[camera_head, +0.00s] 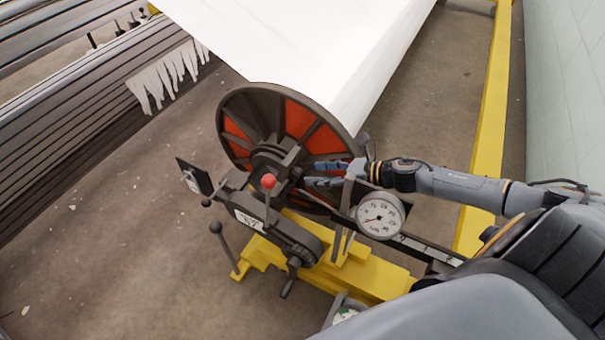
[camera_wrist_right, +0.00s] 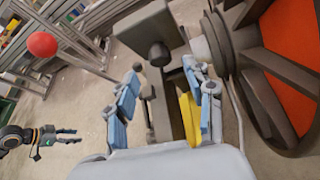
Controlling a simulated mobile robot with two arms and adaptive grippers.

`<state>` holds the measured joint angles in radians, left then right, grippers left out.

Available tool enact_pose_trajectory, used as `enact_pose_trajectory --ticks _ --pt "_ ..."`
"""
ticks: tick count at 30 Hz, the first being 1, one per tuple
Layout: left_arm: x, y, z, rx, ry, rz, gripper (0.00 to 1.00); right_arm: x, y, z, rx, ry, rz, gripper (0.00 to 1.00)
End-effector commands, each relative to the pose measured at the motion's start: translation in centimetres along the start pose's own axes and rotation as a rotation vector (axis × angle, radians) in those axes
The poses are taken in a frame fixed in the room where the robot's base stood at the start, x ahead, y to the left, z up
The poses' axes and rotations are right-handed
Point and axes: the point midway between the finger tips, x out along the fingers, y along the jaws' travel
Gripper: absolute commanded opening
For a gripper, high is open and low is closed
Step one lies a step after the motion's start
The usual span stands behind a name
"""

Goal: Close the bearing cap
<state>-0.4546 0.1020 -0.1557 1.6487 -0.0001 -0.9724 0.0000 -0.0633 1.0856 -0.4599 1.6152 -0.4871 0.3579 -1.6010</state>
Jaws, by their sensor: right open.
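A dark bearing housing (camera_head: 268,160) sits at the hub of the large flanged beam wheel (camera_head: 303,120). Which part is the bearing cap, and whether it is open or closed, I cannot tell. A lever with a red ball knob (camera_head: 269,181) stands in front of the housing. My right gripper (camera_head: 320,174) is open, with its blue fingers pointing at the housing from the right. In the right wrist view its spread fingers (camera_wrist_right: 162,68) frame a dark grey block (camera_wrist_right: 140,28) with a round knob; contact is unclear. The red ball (camera_wrist_right: 42,44) shows upper left. A dark gripper, apparently my left (camera_wrist_right: 62,136), shows at the left edge.
A round dial gauge (camera_head: 380,215) stands just below my right wrist. A black plate (camera_head: 193,177) and a ball-ended handle (camera_head: 216,228) stick out left of the bearing. Yellow base beams (camera_head: 370,277) lie below. The floor at lower left is clear.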

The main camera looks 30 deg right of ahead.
Motion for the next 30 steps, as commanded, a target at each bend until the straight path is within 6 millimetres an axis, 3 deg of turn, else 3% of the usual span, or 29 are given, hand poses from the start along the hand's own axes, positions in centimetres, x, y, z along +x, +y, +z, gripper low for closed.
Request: enact_pose_trajectory --ticks 12,24,25,30 --pt "-0.4 -0.1 -0.3 -0.001 0.003 -0.001 0.53 4.8 -0.1 0.0 0.000 -0.001 -0.001 0.53" --pt "-0.5 -0.1 -0.5 -0.001 0.005 -0.001 0.53 5.4 0.0 -0.1 0.000 0.000 -0.001 0.53" --pt "-0.5 -0.1 -0.5 -0.001 0.005 -0.001 0.53 5.4 0.0 0.0 0.000 0.000 -0.001 0.51" --pt "-0.6 -0.1 -0.5 -0.001 0.005 -0.001 0.53 5.4 0.0 0.0 0.000 0.000 -0.001 0.16"
